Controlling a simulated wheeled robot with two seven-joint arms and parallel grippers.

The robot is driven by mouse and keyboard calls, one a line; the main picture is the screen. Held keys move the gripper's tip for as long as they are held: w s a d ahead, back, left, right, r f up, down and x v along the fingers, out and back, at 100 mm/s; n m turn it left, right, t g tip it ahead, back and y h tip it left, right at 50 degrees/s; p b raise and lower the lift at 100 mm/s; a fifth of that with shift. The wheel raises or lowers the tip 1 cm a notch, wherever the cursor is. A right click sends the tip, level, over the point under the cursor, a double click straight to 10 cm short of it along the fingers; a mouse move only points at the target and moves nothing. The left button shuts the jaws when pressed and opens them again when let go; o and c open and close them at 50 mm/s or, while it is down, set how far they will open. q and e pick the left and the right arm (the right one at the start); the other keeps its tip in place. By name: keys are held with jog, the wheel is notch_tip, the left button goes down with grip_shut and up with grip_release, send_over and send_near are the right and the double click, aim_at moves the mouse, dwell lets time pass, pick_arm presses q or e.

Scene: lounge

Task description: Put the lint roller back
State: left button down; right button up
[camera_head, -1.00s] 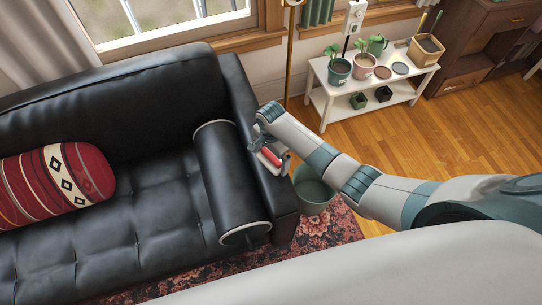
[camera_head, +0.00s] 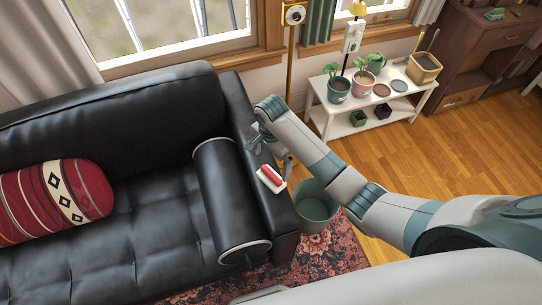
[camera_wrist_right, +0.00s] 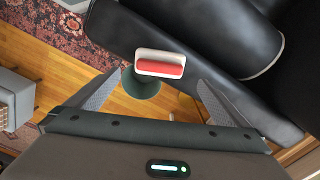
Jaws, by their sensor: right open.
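A red piece, seemingly the lint roller (camera_head: 269,174), lies in a white holder (camera_head: 272,184) on top of the black sofa's right armrest. In the right wrist view the red roller (camera_wrist_right: 160,67) sits against the white holder (camera_wrist_right: 158,53), ahead of the fingers. My right gripper (camera_head: 262,150) is just behind the roller in the head view, apart from it. In the right wrist view its fingers (camera_wrist_right: 155,85) are spread with nothing between them touching. The roller's underside is hidden. My left gripper is not in view.
A green bin (camera_head: 316,208) stands on the floor against the armrest (camera_head: 260,150). A bolster (camera_head: 230,205) and a patterned red cushion (camera_head: 55,200) rest on the sofa. A white plant shelf (camera_head: 375,115) stands at the back right. The wooden floor between is clear.

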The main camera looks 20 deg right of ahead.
jog(key=shift+r, duration=1.5)
